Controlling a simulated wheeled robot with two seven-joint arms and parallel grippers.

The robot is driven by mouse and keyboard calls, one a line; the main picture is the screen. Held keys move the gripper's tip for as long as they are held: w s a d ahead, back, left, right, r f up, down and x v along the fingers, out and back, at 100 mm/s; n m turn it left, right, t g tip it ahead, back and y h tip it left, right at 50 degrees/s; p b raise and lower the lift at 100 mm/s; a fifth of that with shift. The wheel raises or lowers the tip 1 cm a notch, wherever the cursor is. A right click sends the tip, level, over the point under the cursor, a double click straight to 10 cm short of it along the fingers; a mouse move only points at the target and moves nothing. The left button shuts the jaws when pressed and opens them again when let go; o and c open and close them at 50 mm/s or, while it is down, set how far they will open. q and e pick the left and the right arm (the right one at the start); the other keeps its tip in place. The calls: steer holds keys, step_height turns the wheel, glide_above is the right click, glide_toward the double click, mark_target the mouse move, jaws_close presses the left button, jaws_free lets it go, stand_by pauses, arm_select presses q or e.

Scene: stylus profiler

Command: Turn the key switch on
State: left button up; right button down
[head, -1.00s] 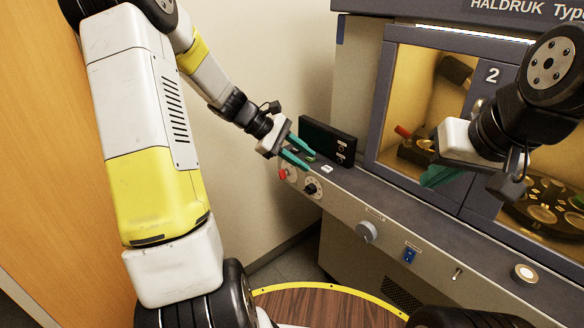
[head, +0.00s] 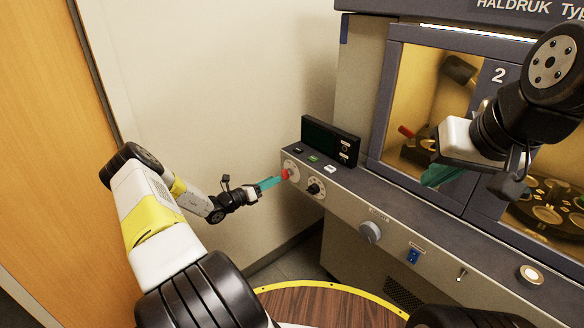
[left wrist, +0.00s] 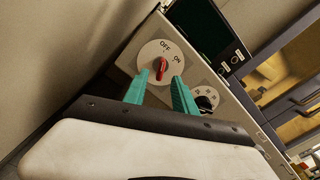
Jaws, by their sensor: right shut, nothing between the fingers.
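The red key switch (head: 286,174) sits at the left end of the machine's front panel. In the left wrist view the red key (left wrist: 161,68) stands on a round white dial (left wrist: 148,54) marked OFF and ON. My left gripper (head: 272,182) points at the switch from the left. In the left wrist view its two green fingers (left wrist: 158,88) are apart, one on either side below the key; whether they touch it I cannot tell. My right gripper (head: 440,174) is shut and empty in front of the machine's window.
A black knob (head: 314,189) on a white dial is just right of the key switch. A grey knob (head: 370,231), a blue rocker switch (head: 413,255) and a round lit button (head: 530,274) follow along the panel. A dark display box (head: 330,140) stands on the ledge above.

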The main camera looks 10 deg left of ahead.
mark_target(287, 174)
arm_select(q)
steer(key=shift+x, duration=2.7)
jaws_close()
